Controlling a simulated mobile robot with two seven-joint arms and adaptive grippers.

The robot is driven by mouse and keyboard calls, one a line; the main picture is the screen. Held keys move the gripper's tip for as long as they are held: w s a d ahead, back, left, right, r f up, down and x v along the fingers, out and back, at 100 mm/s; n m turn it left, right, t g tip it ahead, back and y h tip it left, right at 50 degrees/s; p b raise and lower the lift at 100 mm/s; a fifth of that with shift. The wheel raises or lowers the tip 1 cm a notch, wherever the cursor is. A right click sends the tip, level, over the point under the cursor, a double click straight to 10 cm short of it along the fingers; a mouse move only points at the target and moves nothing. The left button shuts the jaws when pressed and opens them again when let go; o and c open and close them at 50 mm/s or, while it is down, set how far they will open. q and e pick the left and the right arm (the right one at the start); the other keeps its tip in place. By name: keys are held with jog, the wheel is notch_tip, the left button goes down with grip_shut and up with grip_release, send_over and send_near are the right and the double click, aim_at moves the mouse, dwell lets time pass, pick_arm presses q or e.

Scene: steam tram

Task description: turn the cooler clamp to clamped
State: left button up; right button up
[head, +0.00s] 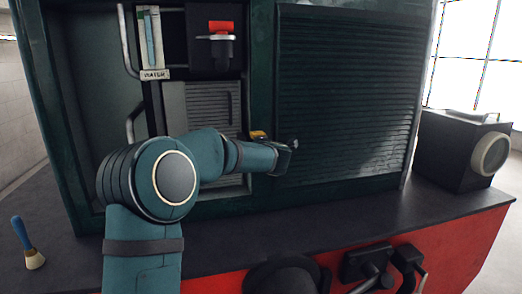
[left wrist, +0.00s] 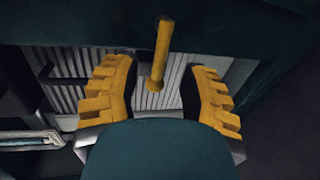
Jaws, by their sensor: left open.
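A yellow lever (left wrist: 162,48), which looks like the cooler clamp's handle, stands out between my fingers in the left wrist view. Its round-ended shaft shows against pale ribbed slats. My left gripper (left wrist: 160,80) is open, with one yellow ridged finger on each side of the lever; whether either touches it I cannot tell. In the head view my left arm reaches to the dark green cabinet, and its wrist hides most of the gripper. A small yellow patch (head: 258,135) shows above the wrist; I cannot tell whether it is finger or lever. My right gripper is out of view.
A water gauge (head: 152,45) and a red-topped valve (head: 221,28) sit above grey louvres (head: 212,105). A slatted shutter (head: 345,95) is to the right. A brush (head: 30,245) and a black lamp (head: 460,150) stand on the dark ledge (head: 420,209).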

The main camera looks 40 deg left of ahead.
pick_arm(q)
jog(key=v, duration=0.9)
jog(key=shift+s+r, duration=0.1)
